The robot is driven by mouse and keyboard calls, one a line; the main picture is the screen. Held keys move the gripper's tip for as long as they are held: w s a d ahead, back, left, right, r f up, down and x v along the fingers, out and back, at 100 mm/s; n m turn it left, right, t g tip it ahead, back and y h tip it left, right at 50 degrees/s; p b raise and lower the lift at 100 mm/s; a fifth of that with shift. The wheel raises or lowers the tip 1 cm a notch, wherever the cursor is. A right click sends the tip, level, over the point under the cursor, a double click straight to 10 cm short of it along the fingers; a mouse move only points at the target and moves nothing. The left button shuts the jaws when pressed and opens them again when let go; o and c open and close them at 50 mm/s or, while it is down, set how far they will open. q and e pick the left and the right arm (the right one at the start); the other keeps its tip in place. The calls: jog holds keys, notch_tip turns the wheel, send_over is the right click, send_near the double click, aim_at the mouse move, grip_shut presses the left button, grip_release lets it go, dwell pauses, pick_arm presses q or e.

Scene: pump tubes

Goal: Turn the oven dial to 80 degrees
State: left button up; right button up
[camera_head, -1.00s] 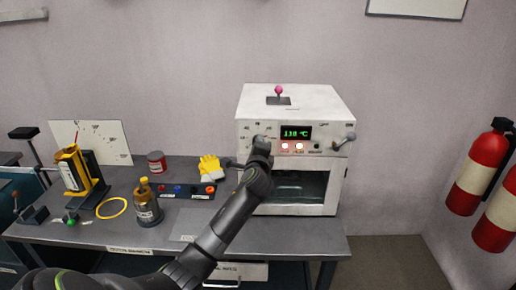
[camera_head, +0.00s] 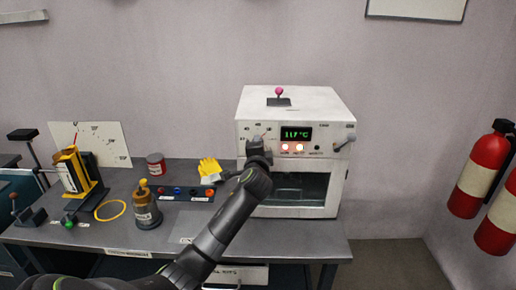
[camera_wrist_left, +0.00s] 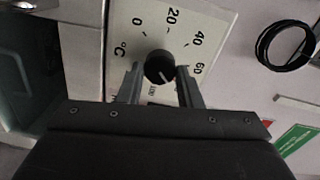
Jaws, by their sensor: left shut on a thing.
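The white oven (camera_head: 250,112) stands at the right end of the bench. Its green display (camera_head: 296,134) appears to read 117 °C, above two lit lamps. My left gripper (camera_head: 258,146) is at the left of the oven's front panel and hides the dial in the head view. In the left wrist view the black round dial (camera_wrist_left: 160,66) sits between my gripper's two fingers (camera_wrist_left: 160,74), which are shut on it. A white mark on the dial faces the lower right. Scale numbers 0, 20, 40 and 60 show; lower ones are partly hidden. My right gripper is out of view.
A lever (camera_head: 344,143) sticks out at the panel's right, and a pink-knobbed joystick (camera_head: 280,93) stands on the oven. Red extinguishers (camera_head: 482,170) hang at right.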

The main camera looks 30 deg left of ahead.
pick_arm(q)
jog(key=shift+f, duration=0.1)
jog(key=o, duration=1)
jog(key=shift+c, duration=0.2)
jog(key=shift+s, duration=0.1)
jog(key=b+v, duration=0.3)
jog(key=v, duration=1.4)
jog(key=shift+s, duration=0.1)
